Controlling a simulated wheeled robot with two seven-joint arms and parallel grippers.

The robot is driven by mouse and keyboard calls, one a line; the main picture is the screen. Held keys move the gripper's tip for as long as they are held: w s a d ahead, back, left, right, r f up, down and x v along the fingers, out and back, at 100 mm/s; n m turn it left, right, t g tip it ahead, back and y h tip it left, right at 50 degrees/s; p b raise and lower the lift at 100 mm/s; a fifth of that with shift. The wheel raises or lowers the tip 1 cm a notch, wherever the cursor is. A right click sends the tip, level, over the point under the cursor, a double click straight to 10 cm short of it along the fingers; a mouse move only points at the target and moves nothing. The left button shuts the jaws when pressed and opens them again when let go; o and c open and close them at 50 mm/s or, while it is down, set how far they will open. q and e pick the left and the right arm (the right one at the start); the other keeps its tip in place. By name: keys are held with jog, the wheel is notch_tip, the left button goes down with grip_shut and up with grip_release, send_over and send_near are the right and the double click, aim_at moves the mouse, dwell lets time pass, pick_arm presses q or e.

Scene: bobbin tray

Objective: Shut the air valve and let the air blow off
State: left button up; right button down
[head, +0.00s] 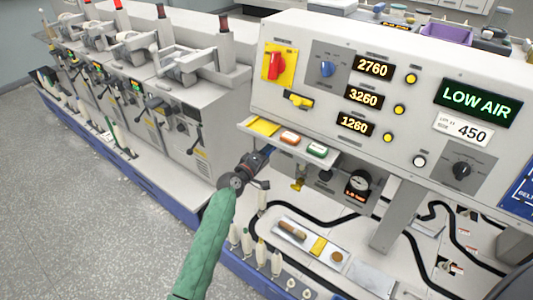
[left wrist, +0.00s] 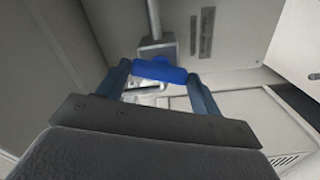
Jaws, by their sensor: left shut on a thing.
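My left gripper (head: 268,151) reaches in from below on a green-sleeved arm, under the left end of the grey control panel (head: 390,60). In the left wrist view its two fingers (left wrist: 160,88) are closed on a blue handle (left wrist: 160,71). The handle lies crosswise between the fingertips, in front of a grey block and pipe (left wrist: 157,45). In the head view the handle is hidden by the gripper or too small to tell. The green display (head: 478,103) reads LOW AIR. My right gripper is out of view.
A red rotary switch (head: 275,66) on a yellow plate and a blue knob (head: 327,68) are on the panel. A brass fitting (head: 297,185) is close by on the right. Winding machines (head: 175,110) stand left.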

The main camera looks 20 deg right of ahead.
pick_arm(q)
jog(key=shift+n+p, duration=0.4)
jog(key=shift+n, duration=1.8)
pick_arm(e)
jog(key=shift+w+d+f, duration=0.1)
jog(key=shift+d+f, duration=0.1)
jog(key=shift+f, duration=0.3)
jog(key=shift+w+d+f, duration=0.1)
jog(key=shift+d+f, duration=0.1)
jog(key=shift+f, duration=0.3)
pick_arm(q)
jog(key=o, duration=1)
jog(key=shift+b+v, duration=1.2)
jog(key=shift+v, duration=2.75)
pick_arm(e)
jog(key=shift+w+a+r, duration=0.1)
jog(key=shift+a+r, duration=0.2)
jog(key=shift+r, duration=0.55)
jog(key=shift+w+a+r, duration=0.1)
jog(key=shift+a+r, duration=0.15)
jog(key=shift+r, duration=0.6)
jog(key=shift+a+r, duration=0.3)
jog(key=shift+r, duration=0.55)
